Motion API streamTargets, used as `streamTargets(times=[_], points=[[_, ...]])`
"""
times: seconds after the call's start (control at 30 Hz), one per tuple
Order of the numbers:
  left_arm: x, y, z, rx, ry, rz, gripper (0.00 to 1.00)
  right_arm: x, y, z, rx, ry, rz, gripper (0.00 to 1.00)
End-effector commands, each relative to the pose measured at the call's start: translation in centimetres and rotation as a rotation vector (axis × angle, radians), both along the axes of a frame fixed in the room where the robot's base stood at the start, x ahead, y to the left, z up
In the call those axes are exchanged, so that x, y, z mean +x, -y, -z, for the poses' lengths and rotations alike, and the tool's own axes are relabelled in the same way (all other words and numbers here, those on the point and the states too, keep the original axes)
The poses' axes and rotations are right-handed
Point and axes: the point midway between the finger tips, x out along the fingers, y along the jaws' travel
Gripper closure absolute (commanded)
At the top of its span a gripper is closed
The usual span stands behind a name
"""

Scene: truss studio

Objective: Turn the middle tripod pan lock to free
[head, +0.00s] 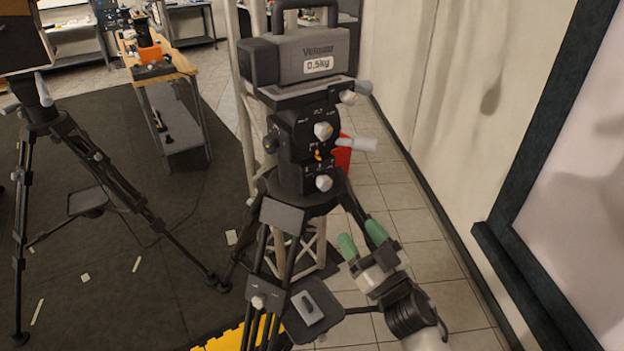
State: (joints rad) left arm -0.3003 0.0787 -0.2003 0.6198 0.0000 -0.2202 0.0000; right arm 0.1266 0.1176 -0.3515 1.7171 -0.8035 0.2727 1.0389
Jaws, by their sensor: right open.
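I cannot tell which is the pan lock. My right gripper (361,237), with green fingertips, is open and empty, below and right of the head and apart from it. My left gripper is not in view.
Another tripod (60,125) stands at the left on the dark mat. A workbench (160,66) with tools is behind it. A red object (342,155) is partly hidden behind the head. A dark-framed board (540,200) is at the right. Tiled floor (420,215) lies open between.

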Motion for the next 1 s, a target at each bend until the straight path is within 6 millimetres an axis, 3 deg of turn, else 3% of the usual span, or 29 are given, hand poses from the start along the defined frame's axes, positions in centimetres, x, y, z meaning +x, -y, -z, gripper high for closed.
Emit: streamTargets(times=[0.17, 0.7, 1.0], points=[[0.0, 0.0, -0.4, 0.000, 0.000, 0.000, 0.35, 0.6, -0.9, -1.8, 0.008, 0.025, -0.016, 0.40], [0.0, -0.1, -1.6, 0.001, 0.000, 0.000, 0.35, 7.3, -5.7, -4.9, 0.008, 0.022, -0.013, 0.40], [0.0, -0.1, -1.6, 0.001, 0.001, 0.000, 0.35, 7.9, -6.1, -5.2, 0.006, 0.020, -0.013, 0.40]])
